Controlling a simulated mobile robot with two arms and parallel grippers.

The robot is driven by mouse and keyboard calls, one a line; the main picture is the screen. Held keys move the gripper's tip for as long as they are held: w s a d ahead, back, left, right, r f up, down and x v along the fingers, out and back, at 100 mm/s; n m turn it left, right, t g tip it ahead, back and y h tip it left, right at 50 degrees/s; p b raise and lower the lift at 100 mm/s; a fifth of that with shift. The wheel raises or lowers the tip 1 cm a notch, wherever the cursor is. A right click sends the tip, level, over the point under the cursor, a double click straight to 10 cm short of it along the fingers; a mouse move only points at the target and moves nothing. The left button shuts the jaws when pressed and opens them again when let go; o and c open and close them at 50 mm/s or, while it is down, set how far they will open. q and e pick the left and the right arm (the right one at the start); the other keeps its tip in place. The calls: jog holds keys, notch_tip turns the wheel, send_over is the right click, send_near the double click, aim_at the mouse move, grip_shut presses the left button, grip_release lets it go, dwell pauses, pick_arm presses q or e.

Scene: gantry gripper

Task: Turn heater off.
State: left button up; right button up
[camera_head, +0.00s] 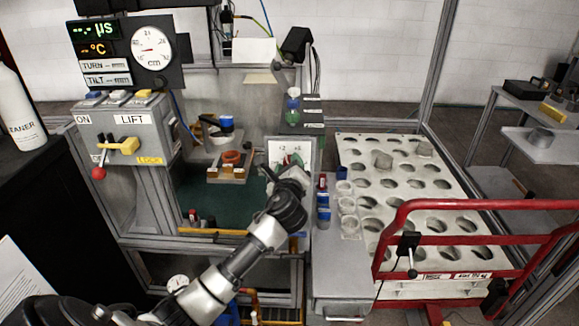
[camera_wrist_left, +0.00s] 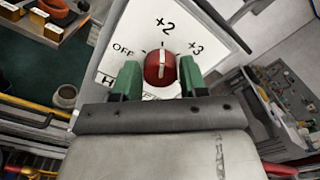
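The heater dial is a white panel (camera_wrist_left: 130,30) marked OFF, +2 and +3, with part of its lower lettering hidden. Its red round knob (camera_wrist_left: 160,68) has a white line that stands nearly upright in the left wrist view, away from the OFF mark at left. My left gripper (camera_wrist_left: 161,75) has its green fingertips on either side of the knob, very close to it. I cannot tell if they touch it. In the head view my left gripper (camera_head: 290,172) is at the white dial panel (camera_head: 277,152), covering part of it. My right gripper does not show.
A grey LIFT control box (camera_head: 125,133) with a yellow lever stands at left. A small wooden holder (camera_head: 231,170) sits inside the bench. Right of the panel are small bottles (camera_head: 323,200), a white rack with holes (camera_head: 352,151) and a red rail (camera_head: 440,205).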

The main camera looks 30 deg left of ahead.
pick_arm(q)
jog(key=c, duration=0.5)
jog(key=shift+c, duration=0.2)
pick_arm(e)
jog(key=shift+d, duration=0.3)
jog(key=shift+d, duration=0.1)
pick_arm(q)
jog(key=shift+n+b, duration=1.05)
jog(key=shift+n, duration=4.85)
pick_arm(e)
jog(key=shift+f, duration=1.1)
pick_arm(q)
jog(key=o, duration=0.9)
